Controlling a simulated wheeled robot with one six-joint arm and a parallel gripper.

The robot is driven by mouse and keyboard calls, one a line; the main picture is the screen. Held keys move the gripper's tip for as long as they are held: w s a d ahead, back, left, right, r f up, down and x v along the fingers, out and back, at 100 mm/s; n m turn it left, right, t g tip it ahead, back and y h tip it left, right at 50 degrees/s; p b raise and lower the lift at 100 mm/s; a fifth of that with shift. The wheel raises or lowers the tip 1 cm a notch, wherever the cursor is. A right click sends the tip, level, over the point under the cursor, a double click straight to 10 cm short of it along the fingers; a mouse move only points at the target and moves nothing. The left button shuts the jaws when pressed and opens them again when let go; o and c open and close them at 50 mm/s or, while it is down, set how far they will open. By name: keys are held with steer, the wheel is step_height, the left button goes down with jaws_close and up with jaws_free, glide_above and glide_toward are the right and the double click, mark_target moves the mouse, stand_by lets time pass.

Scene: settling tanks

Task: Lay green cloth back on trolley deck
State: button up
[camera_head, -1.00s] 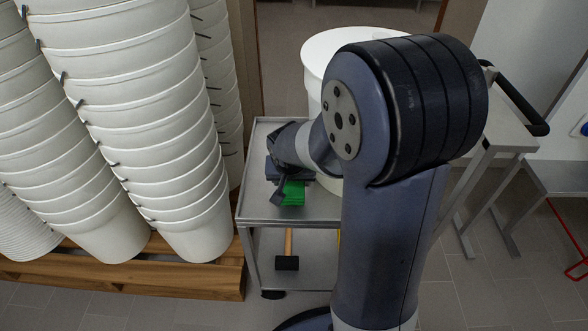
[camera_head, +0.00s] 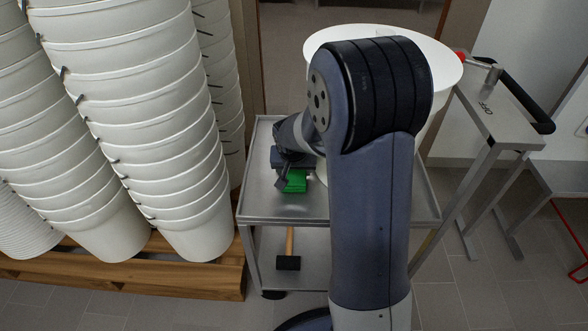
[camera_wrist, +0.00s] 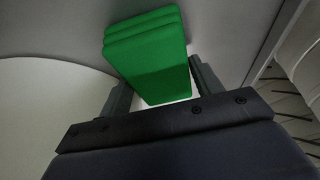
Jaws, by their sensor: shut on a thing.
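The green cloth (camera_head: 295,180) is a folded, layered block. My gripper (camera_head: 287,184) is shut on it over the left part of the trolley's top deck (camera_head: 263,203). In the wrist view the cloth (camera_wrist: 147,55) sits between the two fingers (camera_wrist: 158,90), with its layered edge away from the palm. The deck is grey metal with a raised rim. The cloth is at or very near the deck surface; I cannot tell if it touches. My wrist hides part of the cloth in the head view.
A white tub (camera_head: 440,62) stands on the trolley just right of my gripper, partly behind my arm. A mallet (camera_head: 288,262) lies on the lower shelf. Stacked white buckets (camera_head: 130,120) stand on a wooden pallet (camera_head: 190,277) at left. A metal bench (camera_head: 500,115) is at right.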

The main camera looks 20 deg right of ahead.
steer(key=shift+f, duration=0.2)
steer(key=o, duration=0.9)
steer(key=shift+o, duration=0.2)
steer(key=shift+r, duration=0.2)
steer(key=shift+r, duration=0.35)
steer(key=p+v, duration=0.3)
steer(key=v, duration=0.8)
steer(key=shift+s+a+r, duration=0.1)
steer(key=shift+s+r, duration=0.05)
